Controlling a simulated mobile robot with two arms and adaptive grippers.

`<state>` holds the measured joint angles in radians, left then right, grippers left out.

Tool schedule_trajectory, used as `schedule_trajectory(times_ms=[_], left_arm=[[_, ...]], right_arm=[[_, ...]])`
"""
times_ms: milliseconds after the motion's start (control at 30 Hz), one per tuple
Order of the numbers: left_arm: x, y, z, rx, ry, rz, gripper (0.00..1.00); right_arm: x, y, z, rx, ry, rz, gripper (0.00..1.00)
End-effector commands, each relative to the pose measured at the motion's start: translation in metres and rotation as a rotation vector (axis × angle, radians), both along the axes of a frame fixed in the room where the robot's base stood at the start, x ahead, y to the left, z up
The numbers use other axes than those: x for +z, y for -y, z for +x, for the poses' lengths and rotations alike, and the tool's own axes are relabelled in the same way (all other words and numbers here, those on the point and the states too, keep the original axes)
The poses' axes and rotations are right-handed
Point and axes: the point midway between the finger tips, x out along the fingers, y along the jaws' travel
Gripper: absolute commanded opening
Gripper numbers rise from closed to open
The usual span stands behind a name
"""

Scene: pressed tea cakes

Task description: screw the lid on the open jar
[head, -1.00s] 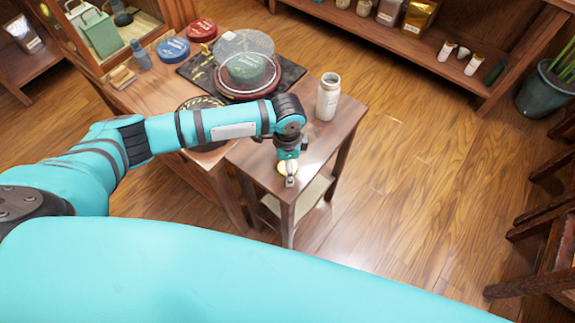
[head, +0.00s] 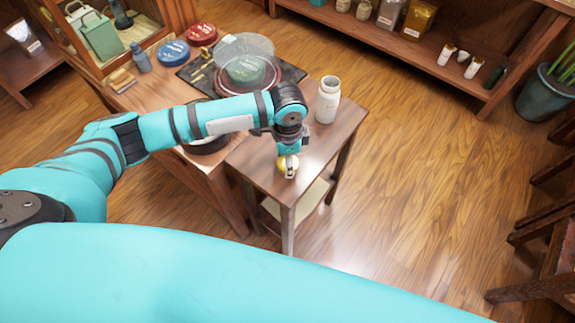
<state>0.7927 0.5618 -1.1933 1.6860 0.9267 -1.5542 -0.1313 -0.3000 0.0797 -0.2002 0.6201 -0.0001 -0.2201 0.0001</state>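The open jar (head: 327,104) is white and stands upright at the back corner of the small wooden side table, with its mouth up. The fingers hide part of the lid. The jar stands apart from the gripper, behind it and to the right. My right gripper is not in view.
A larger table (head: 160,105) adjoins on the left, with a clear glass dome (head: 245,50), a blue tin (head: 173,52), a red tin (head: 202,33) and a dark tray. Shelves (head: 430,58) with goods stand behind. The side table is clear between lid and jar.

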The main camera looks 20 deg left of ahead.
Motion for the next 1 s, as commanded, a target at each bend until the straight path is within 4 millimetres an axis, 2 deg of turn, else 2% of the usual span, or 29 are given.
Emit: schedule_trajectory(times_ms=[400,533,733,1000], left_arm=[[0.007,0.068,-0.083,-0.007,-0.002,-0.004,0.41],[0.01,0.085,-0.103,-0.005,-0.001,-0.004,0.41],[0.013,0.099,-0.12,-0.002,-0.001,0.0,0.41],[0.013,0.102,-0.124,0.001,-0.001,0.0,0.41]], right_arm=[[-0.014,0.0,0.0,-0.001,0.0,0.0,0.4],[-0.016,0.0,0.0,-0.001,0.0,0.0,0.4],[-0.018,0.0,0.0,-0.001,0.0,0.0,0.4],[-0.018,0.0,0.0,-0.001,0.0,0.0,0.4]])
